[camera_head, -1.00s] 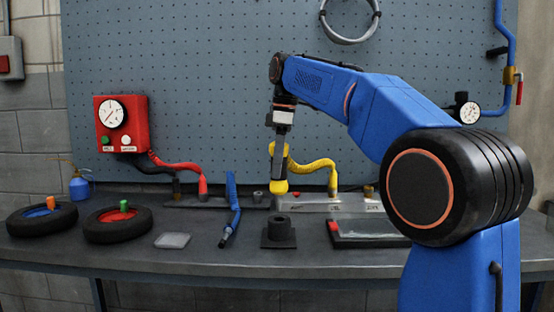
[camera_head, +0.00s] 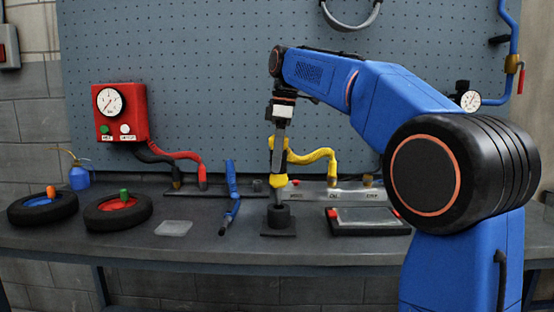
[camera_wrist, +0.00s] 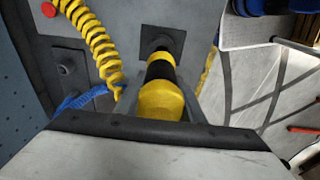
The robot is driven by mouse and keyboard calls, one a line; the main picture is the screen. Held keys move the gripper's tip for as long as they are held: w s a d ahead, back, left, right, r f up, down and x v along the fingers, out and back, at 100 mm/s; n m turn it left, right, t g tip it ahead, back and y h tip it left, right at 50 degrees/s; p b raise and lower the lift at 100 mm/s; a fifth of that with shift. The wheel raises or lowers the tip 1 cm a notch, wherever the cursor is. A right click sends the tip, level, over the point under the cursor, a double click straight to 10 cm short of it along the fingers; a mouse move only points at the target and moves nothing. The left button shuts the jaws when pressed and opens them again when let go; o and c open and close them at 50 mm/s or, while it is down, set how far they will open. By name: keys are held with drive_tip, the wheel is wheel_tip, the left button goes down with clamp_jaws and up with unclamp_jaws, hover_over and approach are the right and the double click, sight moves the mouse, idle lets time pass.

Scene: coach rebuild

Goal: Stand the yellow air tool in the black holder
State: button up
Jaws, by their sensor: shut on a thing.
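The yellow air tool (camera_head: 278,180) is gripped in my gripper (camera_head: 279,152), which points down over the bench. Its dark nose points down and meets the top of the black holder (camera_head: 279,222) in the head view; I cannot tell how far in it goes. In the wrist view the tool's yellow body (camera_wrist: 161,101) lies between my gripper's fingers (camera_wrist: 158,106), and its dark nose overlaps the holder's square plate (camera_wrist: 176,40). The nose hides most of the holder's opening there.
A yellow coiled hose (camera_head: 318,155) hangs just right of my gripper. A blue air tool or hose (camera_head: 232,195) stands left of the holder; a dark tray (camera_head: 368,222) lies to its right. Two small wheels (camera_head: 118,211) and a clear dish (camera_head: 174,228) are further left.

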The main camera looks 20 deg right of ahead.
sight(277, 179)
drive_tip(key=shift+f, duration=2.95)
idle(0.4)
drive_tip(key=o, duration=1.3)
drive_tip(key=shift+o, duration=0.2)
